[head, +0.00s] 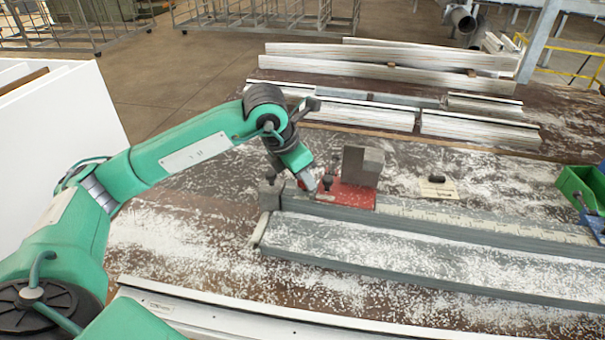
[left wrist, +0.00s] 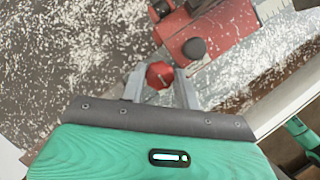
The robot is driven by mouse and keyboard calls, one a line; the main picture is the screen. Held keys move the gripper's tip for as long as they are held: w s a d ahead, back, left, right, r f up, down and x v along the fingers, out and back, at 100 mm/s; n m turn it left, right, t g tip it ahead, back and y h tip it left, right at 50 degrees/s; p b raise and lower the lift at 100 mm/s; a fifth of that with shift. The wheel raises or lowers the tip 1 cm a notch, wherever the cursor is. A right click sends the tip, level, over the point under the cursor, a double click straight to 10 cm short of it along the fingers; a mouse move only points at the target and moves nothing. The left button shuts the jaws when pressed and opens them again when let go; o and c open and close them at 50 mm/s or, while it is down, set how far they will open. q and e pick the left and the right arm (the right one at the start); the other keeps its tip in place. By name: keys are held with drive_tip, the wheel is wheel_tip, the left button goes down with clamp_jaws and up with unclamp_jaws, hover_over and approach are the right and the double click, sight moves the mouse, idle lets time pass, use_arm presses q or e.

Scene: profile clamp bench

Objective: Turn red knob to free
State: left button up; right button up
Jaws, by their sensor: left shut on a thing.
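The red knob (left wrist: 160,75) sits between the two fingers of my left gripper (left wrist: 158,80) in the left wrist view, and the fingers are shut on it. In the head view my left gripper (head: 306,180) reaches down at the left end of the red clamp carriage (head: 350,196), and it hides the knob there. The carriage also shows in the left wrist view (left wrist: 215,30), just beyond the knob, with a black knob (left wrist: 194,48) on top. A grey upright block (head: 362,165) stands on the carriage. My right gripper is not in view.
The carriage sits on a long grey rail (head: 450,225) strewn with white chips. A small beige plate with a black knob (head: 438,187) lies behind the rail. A green bin (head: 580,188) stands at the right. White profiles (head: 390,60) lie at the back.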

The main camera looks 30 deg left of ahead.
use_arm(q)
drive_tip(key=o, duration=1)
drive_tip(key=shift+c, duration=0.2)
drive_tip(key=shift+r, duration=0.1)
drive_tip(key=shift+a+r, duration=0.1)
drive_tip(key=shift+r, duration=0.15)
drive_tip(key=v, duration=1.3)
drive_tip(key=shift+b, duration=0.4)
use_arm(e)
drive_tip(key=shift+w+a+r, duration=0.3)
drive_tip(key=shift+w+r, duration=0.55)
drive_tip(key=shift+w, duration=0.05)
use_arm(q)
drive_tip(key=shift+s, duration=0.15)
